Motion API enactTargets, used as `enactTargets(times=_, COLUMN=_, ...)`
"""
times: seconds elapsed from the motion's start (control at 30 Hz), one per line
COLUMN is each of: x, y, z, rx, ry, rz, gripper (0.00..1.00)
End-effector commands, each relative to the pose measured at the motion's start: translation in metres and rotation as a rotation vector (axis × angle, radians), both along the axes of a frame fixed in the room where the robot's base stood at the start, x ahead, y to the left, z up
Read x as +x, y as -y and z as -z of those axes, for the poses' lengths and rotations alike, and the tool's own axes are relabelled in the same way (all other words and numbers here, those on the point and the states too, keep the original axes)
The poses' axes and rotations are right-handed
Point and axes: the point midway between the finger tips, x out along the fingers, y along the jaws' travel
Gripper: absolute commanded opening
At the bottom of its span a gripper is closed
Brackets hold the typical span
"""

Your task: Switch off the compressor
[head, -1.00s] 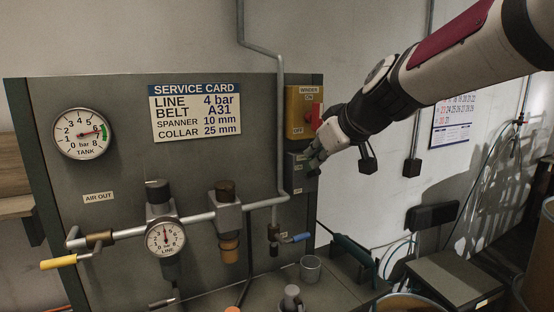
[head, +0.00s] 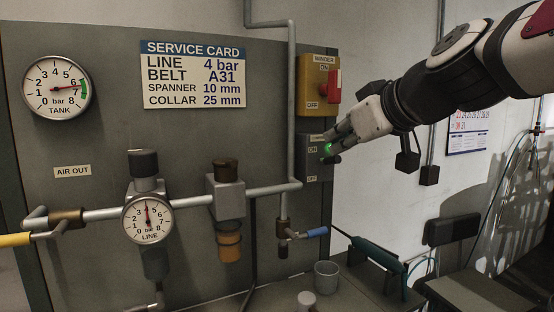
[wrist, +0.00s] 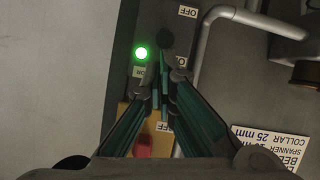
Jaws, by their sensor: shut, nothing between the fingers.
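The compressor switch is on a grey box (head: 314,172) with ON and OFF labels, below the yellow winder box. Its green lamp (wrist: 141,52) is lit and also shows beside my fingers in the head view. A dark round-ended lever (wrist: 166,38) sticks out near the lamp, beyond my fingertips in the wrist view; it also shows just below my fingers in the head view (head: 331,160). I cannot tell whether they touch. My gripper (head: 330,145) is shut and empty in front of the box. In the wrist view its fingers (wrist: 165,75) partly cover the box.
The yellow winder box (head: 312,85) with a red handle (head: 334,86) is just above. A pipe (head: 292,100) runs down left of the boxes. A blue-handled valve (head: 316,232) and a cup (head: 327,277) are below. The tank gauge (head: 56,88) reads about 6.5 bar.

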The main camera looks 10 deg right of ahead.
Motion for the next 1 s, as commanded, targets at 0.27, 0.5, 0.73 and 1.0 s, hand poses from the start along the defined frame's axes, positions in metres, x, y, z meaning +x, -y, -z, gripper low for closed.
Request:
enactTargets(times=0.27, x=-0.003, y=0.001, z=0.011, rx=0.029, ry=0.092, rz=-0.001, gripper=0.0)
enactTargets(times=0.5, x=-0.007, y=0.003, z=0.016, rx=0.054, ry=0.168, rz=0.0, gripper=0.0)
enactTargets(times=0.73, x=-0.011, y=0.003, z=0.022, rx=0.078, ry=0.239, rz=-0.003, gripper=0.0)
enactTargets(times=1.0, x=-0.014, y=0.004, z=0.028, rx=0.108, ry=0.328, rz=-0.003, gripper=0.0)
